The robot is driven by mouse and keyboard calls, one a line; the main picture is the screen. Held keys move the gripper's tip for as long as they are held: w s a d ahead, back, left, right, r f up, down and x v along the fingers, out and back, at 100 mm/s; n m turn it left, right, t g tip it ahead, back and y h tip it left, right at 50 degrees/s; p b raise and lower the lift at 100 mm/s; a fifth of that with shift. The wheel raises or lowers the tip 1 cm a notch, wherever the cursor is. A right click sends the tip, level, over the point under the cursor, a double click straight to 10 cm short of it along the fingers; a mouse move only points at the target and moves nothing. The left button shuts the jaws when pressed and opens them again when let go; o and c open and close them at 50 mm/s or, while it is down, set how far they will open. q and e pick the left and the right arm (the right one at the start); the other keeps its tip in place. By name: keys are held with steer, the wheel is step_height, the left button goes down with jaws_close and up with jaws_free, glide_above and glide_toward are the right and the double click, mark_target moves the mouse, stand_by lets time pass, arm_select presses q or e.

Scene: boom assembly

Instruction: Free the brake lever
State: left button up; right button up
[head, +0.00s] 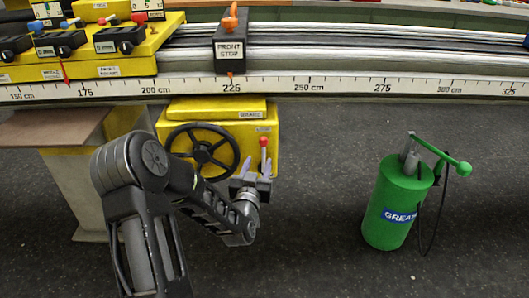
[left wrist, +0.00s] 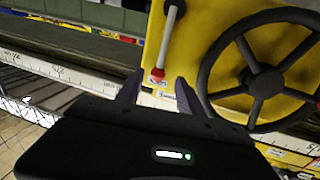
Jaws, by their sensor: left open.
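The brake lever (head: 264,156) is a pale rod with a red knob on the front of a yellow housing (head: 263,128), right of a black handwheel (head: 204,151). My left gripper (head: 257,167) is at the lever's lower part in the head view, its two fingers apart. In the left wrist view the lever (left wrist: 171,38) hangs with its red knob toward my fingers. The knob appears in line with the gap of the left gripper (left wrist: 157,88), just beyond or between the tips; I cannot tell which. The grip is not closed on it. My right gripper is not in view.
A green grease canister (head: 397,205) with a pump handle stands on the dark floor to the right. A rail with a scale (head: 330,86) runs above, carrying a black front stop (head: 231,52). Yellow control blocks (head: 128,62) sit upper left. Floor between housing and canister is clear.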

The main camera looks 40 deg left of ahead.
mark_target(263, 148)
arm_select(q)
steer(key=shift+b+x, duration=0.6)
steer(key=shift+x, duration=3.35)
steer(key=shift+c, duration=0.3)
jaws_close()
